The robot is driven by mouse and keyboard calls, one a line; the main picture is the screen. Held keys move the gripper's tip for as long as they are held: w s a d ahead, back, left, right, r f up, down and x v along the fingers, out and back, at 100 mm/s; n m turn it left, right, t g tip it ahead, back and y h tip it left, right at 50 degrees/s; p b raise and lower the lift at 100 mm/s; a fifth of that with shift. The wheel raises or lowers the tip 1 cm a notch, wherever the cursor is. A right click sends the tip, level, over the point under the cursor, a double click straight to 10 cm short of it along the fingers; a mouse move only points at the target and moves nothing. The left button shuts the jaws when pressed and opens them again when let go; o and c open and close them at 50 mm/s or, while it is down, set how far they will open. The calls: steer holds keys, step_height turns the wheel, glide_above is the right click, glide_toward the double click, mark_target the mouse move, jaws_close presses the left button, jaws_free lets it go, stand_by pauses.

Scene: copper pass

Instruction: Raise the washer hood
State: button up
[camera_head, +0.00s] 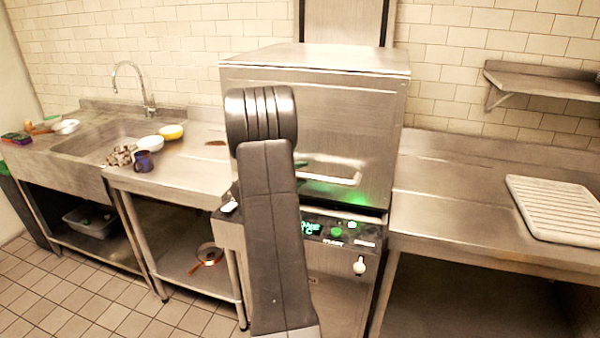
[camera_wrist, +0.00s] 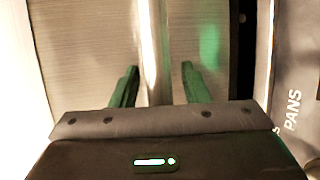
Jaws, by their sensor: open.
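The washer hood (camera_head: 345,115) is a brushed steel box in the middle of the head view. It is down, its lower edge just above the control panel (camera_head: 345,230) with its green display. A pale bar handle (camera_head: 335,175) runs across the lower front of the hood. My arm covers the hood's left part and most of my gripper in the head view. In the wrist view my gripper (camera_wrist: 158,72) is open, its two dark green fingers pointing at the hood front. The bright handle bar (camera_wrist: 146,35) runs between the fingers; I cannot tell whether either touches it.
A steel counter with a sink (camera_head: 95,140), tap, bowls (camera_head: 150,142) and a blue mug (camera_head: 143,161) is on the left. A ribbed white rack (camera_head: 555,208) lies on the right counter, below a wall shelf (camera_head: 540,82). The tiled floor at lower left is mostly clear.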

steer(key=shift+w+d, duration=0.1)
jaws_close()
steer(key=shift+r, duration=0.1)
step_height(320, 180, up, 38)
steer(key=p, duration=0.7)
steer(key=shift+p, duration=0.4)
jaws_free()
